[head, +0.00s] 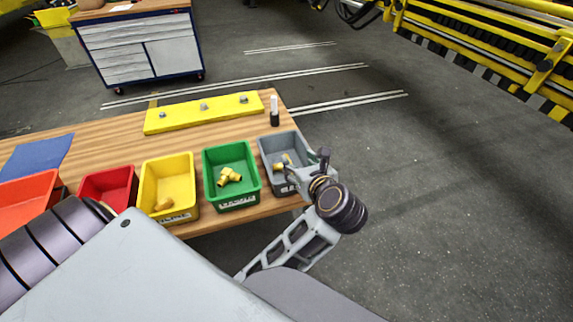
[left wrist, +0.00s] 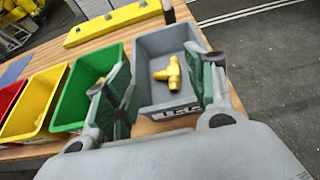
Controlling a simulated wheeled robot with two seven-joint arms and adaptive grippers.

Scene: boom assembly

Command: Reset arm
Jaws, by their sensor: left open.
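My left gripper (head: 305,172) is open and empty at the grey bin (head: 267,146), near its right side in the head view. In the left wrist view its spread fingers (left wrist: 160,85) frame the grey bin (left wrist: 150,42). A brass tee fitting (left wrist: 168,76) lies inside that bin, apart from the fingers. It shows partly in the head view (head: 279,166). My right gripper is in neither view.
Green (head: 208,190), yellow (head: 168,163), red (head: 107,187) and orange (head: 30,190) bins line the wooden table's front edge. The green bin holds brass fittings (head: 229,176). A yellow bar (head: 203,112) and a small bottle (head: 274,112) stand behind. Open floor lies right.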

